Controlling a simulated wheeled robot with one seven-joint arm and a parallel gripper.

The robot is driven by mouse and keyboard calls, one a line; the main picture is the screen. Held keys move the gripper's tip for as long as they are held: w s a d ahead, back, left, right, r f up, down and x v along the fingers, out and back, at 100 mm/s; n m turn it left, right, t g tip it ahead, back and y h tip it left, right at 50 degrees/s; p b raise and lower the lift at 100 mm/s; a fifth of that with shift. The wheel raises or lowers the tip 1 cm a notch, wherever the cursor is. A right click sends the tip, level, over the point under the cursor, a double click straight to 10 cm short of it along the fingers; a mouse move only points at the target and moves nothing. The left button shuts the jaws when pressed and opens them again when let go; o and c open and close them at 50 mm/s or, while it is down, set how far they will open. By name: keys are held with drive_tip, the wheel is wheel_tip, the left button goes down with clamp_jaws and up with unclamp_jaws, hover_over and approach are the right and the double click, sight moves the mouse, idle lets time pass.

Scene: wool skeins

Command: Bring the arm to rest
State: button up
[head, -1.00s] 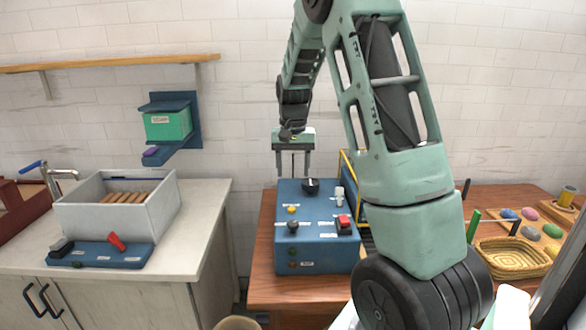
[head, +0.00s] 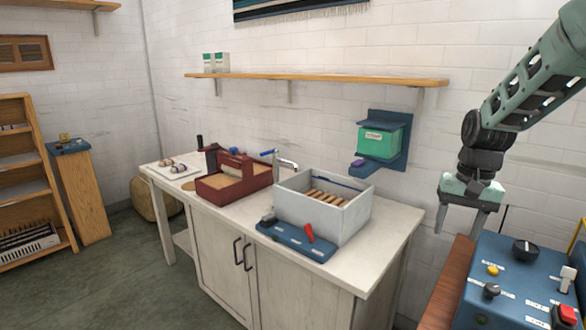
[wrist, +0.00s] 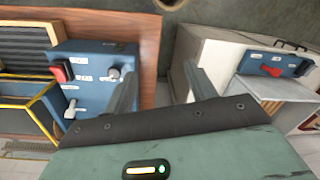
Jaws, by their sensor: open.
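My gripper (head: 462,218) hangs at the right of the head view with its fingers apart and nothing between them. It is in the air, just left of and above the blue control box (head: 520,285), which has a black knob, a yellow button and a red switch on top. In the wrist view, my two fingers (wrist: 160,90) stand apart over the gap between the wooden table (wrist: 149,60) and the white counter. The blue box also shows there, left of the fingers. Most of my arm is out of the head view at the upper right.
A white counter (head: 385,235) holds a grey basin (head: 350,225), a blue panel with a red lever (head: 295,240) and a dark red box (head: 215,188). A green dispenser (head: 380,142) hangs on the wall beneath a wooden shelf (head: 320,78).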

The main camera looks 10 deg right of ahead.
drive_tip(key=s+a+n, duration=0.4)
drive_tip(key=a, duration=0.9)
drive_tip(key=s+a+f+n, duration=0.1)
drive_tip(key=s+a+n, duration=0.8)
drive_tip(key=s+a, duration=0.7)
drive_tip(key=s, duration=0.4)
drive_tip(key=shift+s+f+n, duration=0.2)
drive_tip(key=shift+f+n, duration=0.1)
drive_tip(key=shift+n, duration=0.1)
